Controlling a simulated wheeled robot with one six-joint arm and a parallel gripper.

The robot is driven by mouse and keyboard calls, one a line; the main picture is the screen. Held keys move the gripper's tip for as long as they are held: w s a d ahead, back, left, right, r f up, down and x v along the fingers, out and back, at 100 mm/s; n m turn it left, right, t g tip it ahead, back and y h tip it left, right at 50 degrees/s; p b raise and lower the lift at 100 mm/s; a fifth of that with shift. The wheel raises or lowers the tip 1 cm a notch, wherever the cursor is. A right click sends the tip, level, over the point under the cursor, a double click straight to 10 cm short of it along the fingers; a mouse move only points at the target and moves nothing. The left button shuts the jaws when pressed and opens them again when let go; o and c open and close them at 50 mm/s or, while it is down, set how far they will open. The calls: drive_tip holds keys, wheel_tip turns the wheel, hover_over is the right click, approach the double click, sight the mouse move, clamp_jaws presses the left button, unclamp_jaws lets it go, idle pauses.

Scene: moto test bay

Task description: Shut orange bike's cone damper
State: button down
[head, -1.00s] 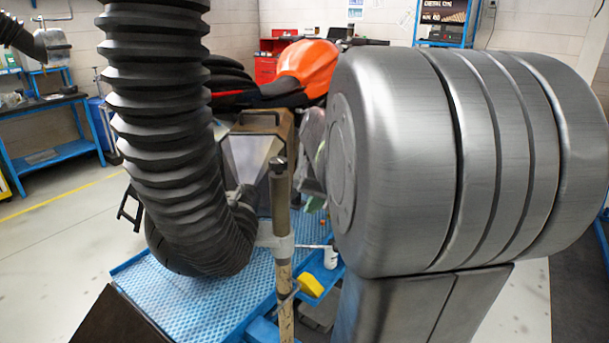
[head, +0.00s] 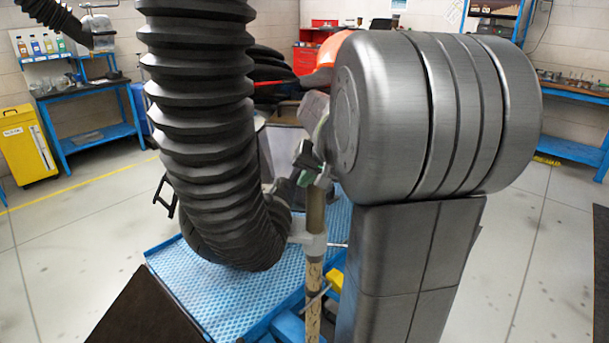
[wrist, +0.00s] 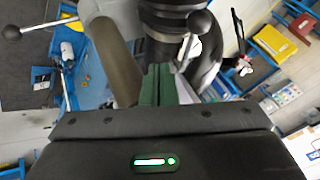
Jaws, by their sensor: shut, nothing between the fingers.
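The orange bike (head: 325,58) is mostly hidden behind my arm in the head view. A grey cone (head: 283,150) stands behind the thick black hose (head: 200,120), partly covered by it. My gripper (head: 318,177) is beside the top of the post, between the hose and my arm. In the wrist view my gripper's green fingers (wrist: 157,85) are shut and empty. A ball-ended metal lever (wrist: 202,23) rises just right of the fingertips, near a dark round collar (wrist: 165,18). I cannot tell whether the fingers touch it. Another ball-ended lever (wrist: 12,32) points left.
An upright post (head: 314,255) with a clamp stands close to the hose. A blue grated platform (head: 225,295) lies below. A yellow cabinet (head: 26,145) and a blue workbench (head: 95,138) stand at the left. The floor at the right is open.

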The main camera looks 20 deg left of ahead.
sight(272, 192)
drive_tip(key=w+a+f+p, duration=0.1)
drive_tip(key=a+f, duration=0.4)
drive_tip(key=a, duration=0.2)
drive_tip(key=shift+a+p, duration=0.15)
drive_tip(key=shift+p, duration=0.15)
drive_tip(key=shift+a+m, duration=0.2)
drive_tip(key=shift+m, duration=0.1)
